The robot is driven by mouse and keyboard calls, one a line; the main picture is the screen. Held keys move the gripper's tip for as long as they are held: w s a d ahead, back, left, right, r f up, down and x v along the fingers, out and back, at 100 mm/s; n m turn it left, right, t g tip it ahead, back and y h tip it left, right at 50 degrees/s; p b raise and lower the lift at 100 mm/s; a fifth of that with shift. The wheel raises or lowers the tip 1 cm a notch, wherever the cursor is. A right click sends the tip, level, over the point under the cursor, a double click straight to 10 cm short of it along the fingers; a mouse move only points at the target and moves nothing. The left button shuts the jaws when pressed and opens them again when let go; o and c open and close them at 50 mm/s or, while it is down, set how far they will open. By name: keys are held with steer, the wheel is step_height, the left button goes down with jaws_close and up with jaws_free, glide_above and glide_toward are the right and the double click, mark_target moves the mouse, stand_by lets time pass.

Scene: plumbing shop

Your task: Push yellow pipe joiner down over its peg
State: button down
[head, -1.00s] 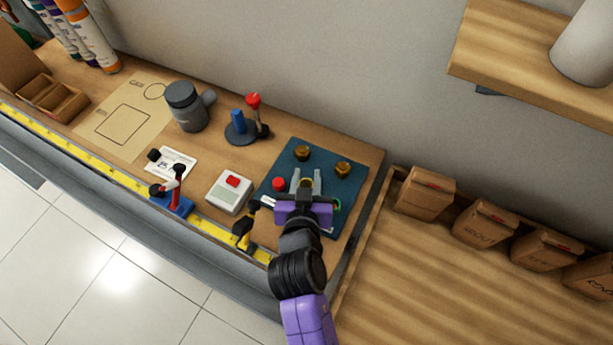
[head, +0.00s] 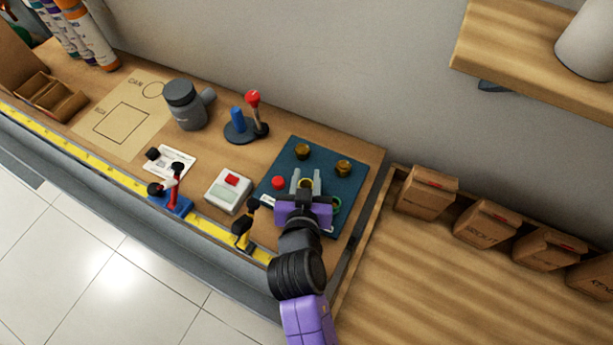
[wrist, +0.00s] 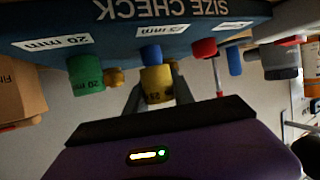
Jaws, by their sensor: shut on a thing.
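The yellow pipe joiner (wrist: 156,85) is between the two fingers of my gripper (wrist: 155,94) in the wrist view, which shows the scene upside down. A blue peg (wrist: 151,54) stands on the dark blue size-check board (wrist: 110,28), in line with the joiner. Part of the peg shows between the joiner and the board; I cannot tell how far the joiner is over it. In the head view my gripper (head: 306,183) is over the board (head: 325,160), shut on the joiner, which mostly hides behind the fingers.
A green joiner (wrist: 86,74) and a red peg piece (wrist: 204,48) stand on either side. Two brass fittings (head: 302,151) (head: 343,168) sit at the board's back. A grey-white box (head: 229,190) and a yellow clamp (head: 243,233) are to the left. Cardboard boxes (head: 427,190) are at right.

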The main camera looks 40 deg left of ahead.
steer(key=shift+f+b, duration=0.6)
steer(key=shift+f, duration=0.2)
steer(key=c, duration=1)
jaws_free()
steer(key=b+v, duration=0.1)
steer(key=v, duration=0.6)
steer(key=shift+s+d, duration=0.2)
steer(key=shift+s+r, duration=0.1)
